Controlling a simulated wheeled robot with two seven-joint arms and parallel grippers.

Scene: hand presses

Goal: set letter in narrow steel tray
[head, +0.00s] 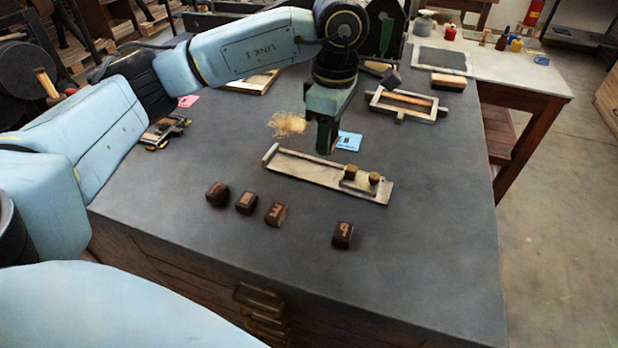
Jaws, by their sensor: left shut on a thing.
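The narrow steel tray (318,174) lies at a slant in the middle of the dark bench top, with a low raised edge and two small brownish blocks (362,176) at its right end. Several dark letter blocks with reddish-brown faces stand loose in front of it: three at the left, including this one (276,214), and one apart at the right (342,235). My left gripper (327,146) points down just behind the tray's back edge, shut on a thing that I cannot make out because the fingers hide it. My right gripper is out of view.
A blue card (349,141) lies right beside my left gripper, and a tan shavings heap (287,124) lies to its left. A frame with a wooden roller (406,103) and a brush-like block (448,82) are behind at right. The bench's front right is clear.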

